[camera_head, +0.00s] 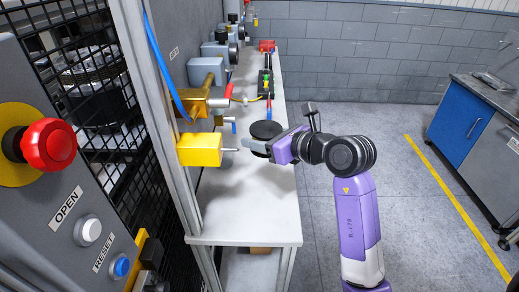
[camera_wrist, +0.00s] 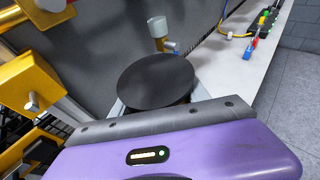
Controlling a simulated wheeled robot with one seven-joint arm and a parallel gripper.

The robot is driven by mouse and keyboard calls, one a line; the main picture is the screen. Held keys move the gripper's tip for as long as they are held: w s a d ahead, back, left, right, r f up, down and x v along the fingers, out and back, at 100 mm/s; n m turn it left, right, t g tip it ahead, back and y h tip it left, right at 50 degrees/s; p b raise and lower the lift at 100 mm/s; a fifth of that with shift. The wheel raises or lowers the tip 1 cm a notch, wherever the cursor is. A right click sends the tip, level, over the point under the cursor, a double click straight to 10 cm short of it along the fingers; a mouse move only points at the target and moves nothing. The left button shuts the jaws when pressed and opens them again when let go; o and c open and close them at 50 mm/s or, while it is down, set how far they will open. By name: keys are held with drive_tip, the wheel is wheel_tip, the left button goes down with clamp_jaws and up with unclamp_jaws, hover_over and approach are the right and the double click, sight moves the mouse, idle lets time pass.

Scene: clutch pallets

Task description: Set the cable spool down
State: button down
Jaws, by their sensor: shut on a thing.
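The cable spool (camera_head: 266,130) shows as a black round disc at my gripper's fingers, above the white bench (camera_head: 240,215). In the wrist view the black disc of the spool (camera_wrist: 156,80) lies just beyond the gripper's edge, with a little of its core showing below. My gripper (camera_head: 256,146) reaches in from the right and is shut on the spool. A pale finger sticks out to the left of the spool. The spool's underside is hidden, and I cannot tell whether it touches the bench.
A yellow block (camera_head: 199,150) with a metal pin stands close left of the spool. A brass valve with a red handle (camera_head: 222,97) is behind it. Connectors and a cable (camera_head: 265,85) lie farther back. The bench's front part is clear. A control panel (camera_head: 62,200) is at left.

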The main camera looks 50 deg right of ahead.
sight(260, 195)
wheel_tip(260, 195, down, 20)
drive_tip(key=shift+r+b, duration=0.15)
drive_tip(key=shift+b, duration=0.6)
drive_tip(key=c, duration=0.6)
unclamp_jaws()
drive_tip(key=shift+f, duration=0.2)
drive_tip(key=shift+o, duration=0.2)
